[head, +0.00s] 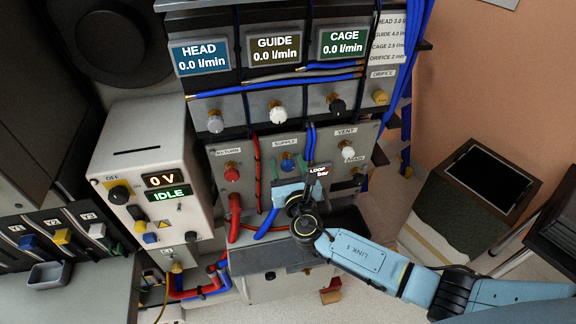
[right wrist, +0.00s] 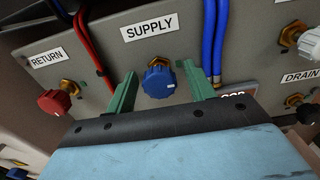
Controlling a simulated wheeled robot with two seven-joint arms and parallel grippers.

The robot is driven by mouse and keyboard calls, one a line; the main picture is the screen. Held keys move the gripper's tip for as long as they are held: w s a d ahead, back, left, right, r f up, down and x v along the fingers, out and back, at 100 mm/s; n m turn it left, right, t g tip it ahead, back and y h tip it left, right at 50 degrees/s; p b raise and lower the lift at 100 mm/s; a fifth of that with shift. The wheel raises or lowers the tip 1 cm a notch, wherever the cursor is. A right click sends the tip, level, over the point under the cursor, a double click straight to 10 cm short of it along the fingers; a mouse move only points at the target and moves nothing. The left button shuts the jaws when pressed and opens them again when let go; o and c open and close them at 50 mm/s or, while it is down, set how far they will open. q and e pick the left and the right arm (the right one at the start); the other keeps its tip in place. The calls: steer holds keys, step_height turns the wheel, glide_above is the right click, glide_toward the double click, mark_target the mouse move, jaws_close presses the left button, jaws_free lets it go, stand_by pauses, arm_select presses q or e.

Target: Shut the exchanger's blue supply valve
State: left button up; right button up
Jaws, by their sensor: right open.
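The blue supply valve knob (head: 287,162) sits on the grey exchanger panel (head: 268,148) under the SUPPLY label. In the right wrist view the blue knob (right wrist: 159,82) has a small white mark on its right side and a brass stem behind it. My right gripper (head: 288,180) is in front of the panel just below the knob. In the right wrist view its green fingers (right wrist: 160,90) are open, one on each side of the blue knob, with gaps between. Whether the fingertips reach past the knob's face is hard to tell. My left gripper is not in view.
A red return valve (head: 232,172) is to the left, and vent (head: 348,152) and drain (right wrist: 293,99) valves are to the right. Red and blue hoses run close beside the supply knob. A power box (head: 150,180) reading 0 V and IDLE stands at left.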

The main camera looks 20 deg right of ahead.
steer(key=c, duration=1)
steer(key=m+b, duration=0.3)
steer(key=shift+f, duration=0.15)
steer(key=m+b, duration=0.3)
steer(key=m, duration=0.3)
steer(key=shift+a, duration=0.1)
steer(key=m+b, duration=0.2)
steer(key=m, duration=0.2)
steer(key=shift+b, duration=0.4)
steer(key=shift+r+m+b, duration=0.2)
steer(key=shift+m+b, duration=0.65)
steer(key=shift+m, duration=1.55)
steer(key=o, duration=1)
